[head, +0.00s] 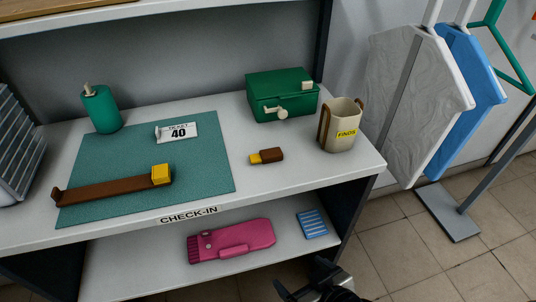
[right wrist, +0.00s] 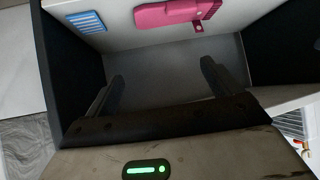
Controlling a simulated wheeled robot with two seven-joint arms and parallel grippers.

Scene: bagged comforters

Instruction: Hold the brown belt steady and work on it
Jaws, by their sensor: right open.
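The brown belt (head: 115,188) lies on the green mat (head: 210,160) at the left of the check-in counter. A yellow block-like piece (head: 161,174) is at its right end, and its left end is turned up. My right gripper (head: 305,287) is low at the bottom of the head view, in front of the lower shelf and well away from the belt. In the right wrist view its two fingers (right wrist: 160,85) are spread apart with nothing between them. The belt does not show in the right wrist view. My left gripper is in neither view.
A "40" ticket (head: 177,132), green bottle (head: 101,108), green box (head: 281,93), small brown-and-yellow piece (head: 266,156) and FINDS cup (head: 341,126) stand on the counter. The lower shelf holds a pink item (head: 232,241) and blue striped item (head: 312,224). Bagged comforters (head: 415,100) hang at right.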

